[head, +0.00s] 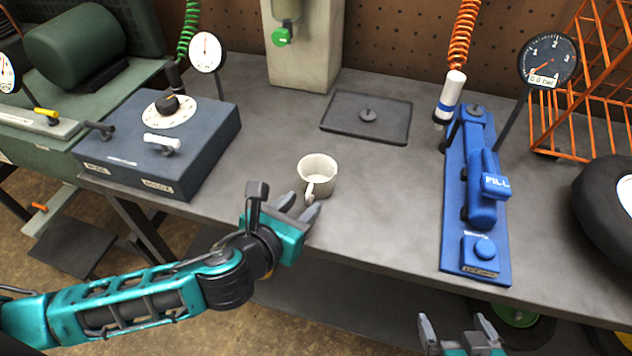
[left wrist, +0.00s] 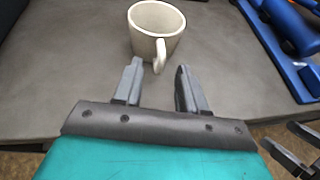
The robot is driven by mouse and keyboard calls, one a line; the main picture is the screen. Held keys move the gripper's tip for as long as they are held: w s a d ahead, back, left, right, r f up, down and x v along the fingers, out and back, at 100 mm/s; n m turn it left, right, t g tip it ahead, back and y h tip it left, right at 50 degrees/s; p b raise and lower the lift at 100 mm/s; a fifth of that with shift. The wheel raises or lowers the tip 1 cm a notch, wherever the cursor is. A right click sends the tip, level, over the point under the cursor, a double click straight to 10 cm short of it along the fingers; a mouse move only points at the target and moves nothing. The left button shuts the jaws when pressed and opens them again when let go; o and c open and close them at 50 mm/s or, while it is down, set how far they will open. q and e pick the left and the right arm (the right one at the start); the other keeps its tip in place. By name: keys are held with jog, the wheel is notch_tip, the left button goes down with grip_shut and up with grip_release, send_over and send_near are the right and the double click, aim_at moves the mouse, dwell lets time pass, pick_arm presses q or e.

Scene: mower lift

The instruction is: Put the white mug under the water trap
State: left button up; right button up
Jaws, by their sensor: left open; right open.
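The white mug (head: 319,172) stands upright and looks empty on the grey bench, near its front edge. My left gripper (head: 302,207) is open just in front of it, with its fingers pointing at the mug's handle. In the left wrist view the mug (left wrist: 152,24) is beyond the fingertips of the left gripper (left wrist: 157,72), and its handle hangs toward the gap between them. The water trap (head: 283,30) hangs at the back on a pale post, with a green valve under it. My right gripper (head: 458,330) is open and empty, low in front of the bench.
A dark flat tray (head: 340,127) with a small knob lies behind the mug. A dark blue box (head: 215,150) with a dial stands left, and a blue fill station (head: 455,230) right. Gauges stand on thin posts. Bare bench (head: 385,200) lies right of the mug.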

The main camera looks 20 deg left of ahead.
pick_arm(q)
jog(key=shift+x, duration=1)
grip_shut()
